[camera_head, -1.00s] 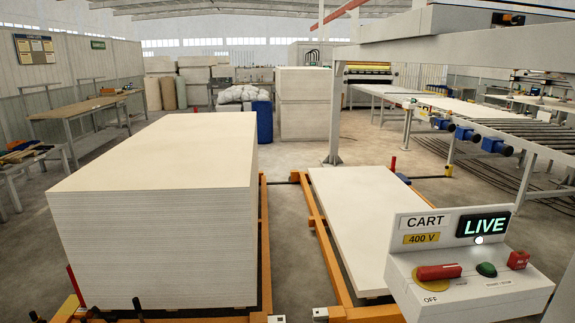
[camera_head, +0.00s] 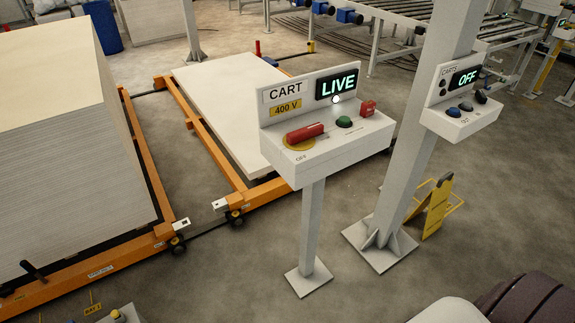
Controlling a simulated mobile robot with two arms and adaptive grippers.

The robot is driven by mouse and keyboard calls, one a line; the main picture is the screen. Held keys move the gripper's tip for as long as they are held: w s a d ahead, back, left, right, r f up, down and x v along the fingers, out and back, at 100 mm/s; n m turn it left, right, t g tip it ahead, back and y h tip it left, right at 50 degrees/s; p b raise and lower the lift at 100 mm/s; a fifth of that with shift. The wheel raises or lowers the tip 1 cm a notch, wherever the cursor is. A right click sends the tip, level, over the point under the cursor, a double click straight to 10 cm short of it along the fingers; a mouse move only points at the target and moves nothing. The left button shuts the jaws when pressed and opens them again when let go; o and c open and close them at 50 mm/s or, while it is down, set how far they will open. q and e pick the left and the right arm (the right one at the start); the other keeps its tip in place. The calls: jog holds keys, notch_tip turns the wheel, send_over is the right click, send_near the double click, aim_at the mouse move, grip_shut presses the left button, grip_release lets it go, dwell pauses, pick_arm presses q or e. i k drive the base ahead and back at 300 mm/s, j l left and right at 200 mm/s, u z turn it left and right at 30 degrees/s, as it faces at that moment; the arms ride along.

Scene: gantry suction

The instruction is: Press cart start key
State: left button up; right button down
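The cart control box (camera_head: 330,130) stands on a grey post in the middle of the view. Its sign reads CART and 400 V, and its display (camera_head: 337,84) reads LIVE. A small white lamp is lit below the display. On the sloped top are a red rotary handle (camera_head: 305,133) on a yellow disc, a green button (camera_head: 344,121) and a red block (camera_head: 368,108) at the right end. The green button looks like the start key, but its label is too small to read. Neither gripper is in view.
A second box (camera_head: 462,105) reading OFF is fixed to a thick grey column (camera_head: 408,150) at right. A yellow stand (camera_head: 434,208) is beside the column foot. Orange carts hold a tall board stack (camera_head: 60,130) and a low one (camera_head: 215,95). Floor before the posts is clear.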

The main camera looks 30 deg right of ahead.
aim_at(343, 120)
jog(key=z, duration=1.25)
